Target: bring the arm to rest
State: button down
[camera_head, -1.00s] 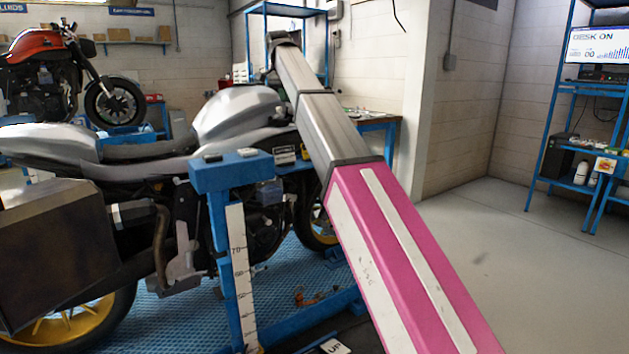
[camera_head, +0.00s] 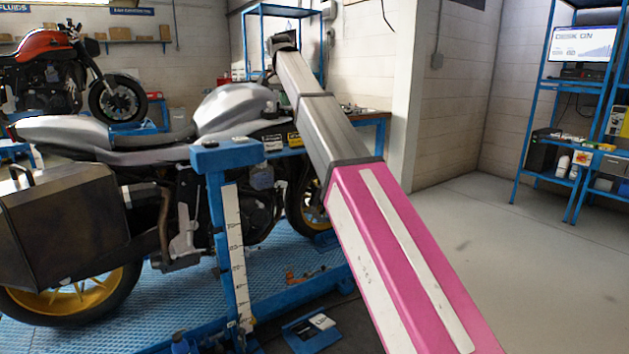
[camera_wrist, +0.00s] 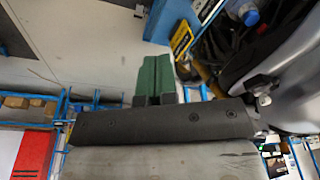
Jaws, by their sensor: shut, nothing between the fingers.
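My arm, pink and white nearest with grey links beyond (camera_head: 330,130), stretches from the lower right up to the upper middle in the head view. Its far end is by the blue shelf frame, and my gripper is hidden there. In the wrist view my gripper (camera_wrist: 155,78) shows as two green fingers pressed together, with nothing between them. Blurred pale floor lies behind the fingers, and dark and silver motorcycle parts (camera_wrist: 277,75) show at the right.
A silver motorcycle (camera_head: 235,108) with a dark side case (camera_head: 65,228) stands left of my arm. A blue post with a scale (camera_head: 227,155) stands close in front. An orange motorcycle (camera_head: 40,50) is behind. Blue shelves (camera_head: 527,130) stand at the right; floor between is clear.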

jog(key=s+d+f+n, duration=0.15)
jog(key=d+f, duration=0.35)
jog(key=f, duration=0.7)
jog(key=s+d+f+g, duration=0.1)
jog(key=s+d+f, duration=0.3)
jog(key=f, duration=0.9)
jog(key=s+d+f+n, duration=0.1)
jog(key=d+f, duration=0.5)
jog(key=f, duration=0.6)
jog(key=s+d+f, duration=0.4)
jog(key=s+f, duration=0.4)
jog(key=s+d+f+n, duration=0.1)
jog(key=s+d+f, duration=0.4)
jog(key=s+f, duration=0.3)
jog(key=s+d+f+n+g+y, duration=0.1)
jog(key=s+d+f, duration=0.3)
jog(key=s+f, duration=0.4)
notch_tip(320, 180, down, 2)
jog(key=shift+s+d+f, duration=0.1)
jog(key=shift+s+d, duration=0.05)
jog(key=shift+d, duration=0.25)
jog(key=shift+n, duration=0.25)
